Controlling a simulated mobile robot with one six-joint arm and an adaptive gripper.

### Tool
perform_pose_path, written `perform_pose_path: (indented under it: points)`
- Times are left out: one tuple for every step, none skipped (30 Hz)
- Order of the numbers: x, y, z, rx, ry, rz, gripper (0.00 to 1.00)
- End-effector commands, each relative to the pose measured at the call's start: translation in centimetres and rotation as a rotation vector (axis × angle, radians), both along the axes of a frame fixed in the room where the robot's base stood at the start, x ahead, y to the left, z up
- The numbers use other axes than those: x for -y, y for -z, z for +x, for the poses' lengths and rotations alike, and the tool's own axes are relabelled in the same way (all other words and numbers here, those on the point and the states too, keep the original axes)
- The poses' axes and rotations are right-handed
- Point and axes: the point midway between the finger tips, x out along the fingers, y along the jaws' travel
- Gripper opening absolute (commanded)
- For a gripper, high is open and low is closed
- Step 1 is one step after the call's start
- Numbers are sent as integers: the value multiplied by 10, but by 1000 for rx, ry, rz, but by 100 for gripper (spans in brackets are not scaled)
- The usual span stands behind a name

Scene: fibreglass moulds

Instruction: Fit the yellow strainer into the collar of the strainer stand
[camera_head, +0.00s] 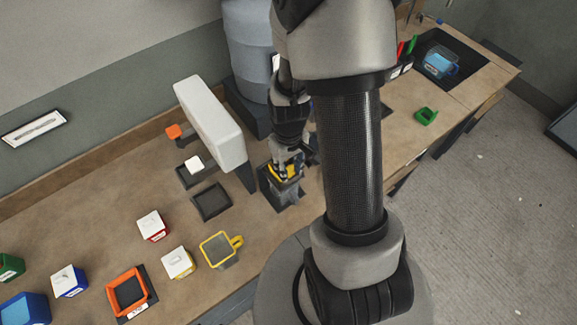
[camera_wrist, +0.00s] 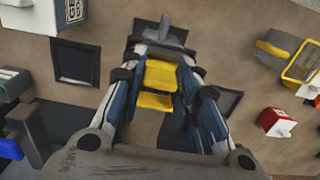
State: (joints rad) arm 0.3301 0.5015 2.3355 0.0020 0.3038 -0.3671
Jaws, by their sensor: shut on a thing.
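My gripper (camera_head: 287,165) is shut on a yellow part, which I take to be the yellow strainer (camera_head: 282,174). In the wrist view the yellow strainer (camera_wrist: 158,85) shows as two yellow blocks between the fingers of my gripper (camera_wrist: 160,85). The dark grey strainer stand (camera_head: 273,192) is directly below and around the gripper's tip in the head view.
A yellow-rimmed clear jug (camera_head: 217,248) stands in front, left of the stand. A dark square tray (camera_head: 211,202) and a tall white panel (camera_head: 211,124) are close on the left. A red-and-white box (camera_head: 152,226) stands farther left. Bare bench lies between tray and jug.

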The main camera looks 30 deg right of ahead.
Motion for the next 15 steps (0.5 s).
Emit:
perform_pose_path:
  points:
    - [0,0,0,0,0,0,9]
    - [0,1,0,0,0,0,9]
    - [0,3,0,0,0,0,9]
    - [0,4,0,0,0,0,9]
    - [0,5,0,0,0,0,9]
    - [0,4,0,0,0,0,32]
    - [0,3,0,0,0,0,34]
    - [0,3,0,0,0,0,36]
    - [0,3,0,0,0,0,38]
    - [0,3,0,0,0,0,40]
    - [0,3,0,0,0,0,42]
    - [0,3,0,0,0,0,45]
    - [0,3,0,0,0,0,47]
    - [0,3,0,0,0,0,49]
    - [0,3,0,0,0,0,49]
